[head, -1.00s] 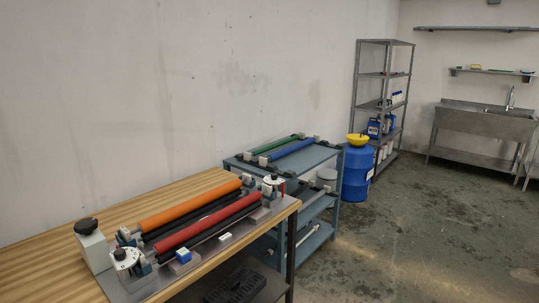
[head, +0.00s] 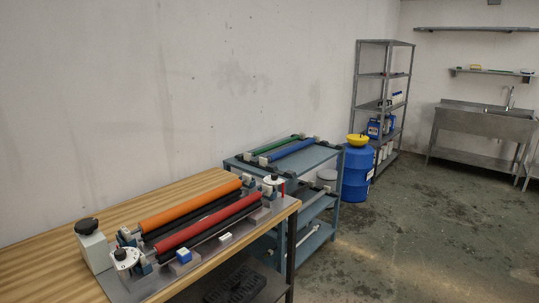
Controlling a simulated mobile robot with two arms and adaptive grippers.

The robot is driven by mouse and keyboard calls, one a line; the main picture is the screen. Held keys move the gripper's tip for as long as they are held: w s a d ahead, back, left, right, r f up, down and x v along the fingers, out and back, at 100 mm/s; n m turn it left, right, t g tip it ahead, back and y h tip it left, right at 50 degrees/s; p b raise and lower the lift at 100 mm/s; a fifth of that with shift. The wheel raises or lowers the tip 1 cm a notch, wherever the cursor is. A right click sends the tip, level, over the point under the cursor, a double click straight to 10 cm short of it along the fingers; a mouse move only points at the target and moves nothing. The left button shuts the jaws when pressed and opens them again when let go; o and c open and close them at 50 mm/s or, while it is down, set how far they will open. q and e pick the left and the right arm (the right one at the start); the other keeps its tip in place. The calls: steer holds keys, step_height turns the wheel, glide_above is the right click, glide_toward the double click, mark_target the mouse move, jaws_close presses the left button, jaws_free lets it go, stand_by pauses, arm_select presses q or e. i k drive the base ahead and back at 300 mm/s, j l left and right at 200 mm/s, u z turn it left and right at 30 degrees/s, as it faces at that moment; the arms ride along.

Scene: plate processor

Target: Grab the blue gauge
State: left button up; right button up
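A small blue block with a white part, which looks like the blue gauge (head: 184,256), sits on the front of the grey metal base of the roller machine (head: 150,285). It is near the machine's left end, just right of a white round dial (head: 125,258). A small white block (head: 225,237) lies farther right along the same base. Neither of my grippers shows in the head view.
The machine, with an orange roller (head: 190,206) and a red roller (head: 208,222), stands on a wooden table (head: 40,262). A blue cart (head: 318,157), a blue barrel (head: 356,178) and a metal shelf (head: 382,76) stand beyond. The floor at right is clear.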

mark_target(184, 255)
steer(key=i+j+u, duration=0.15)
steer(key=i+j, duration=0.95)
steer(key=i, duration=0.1)
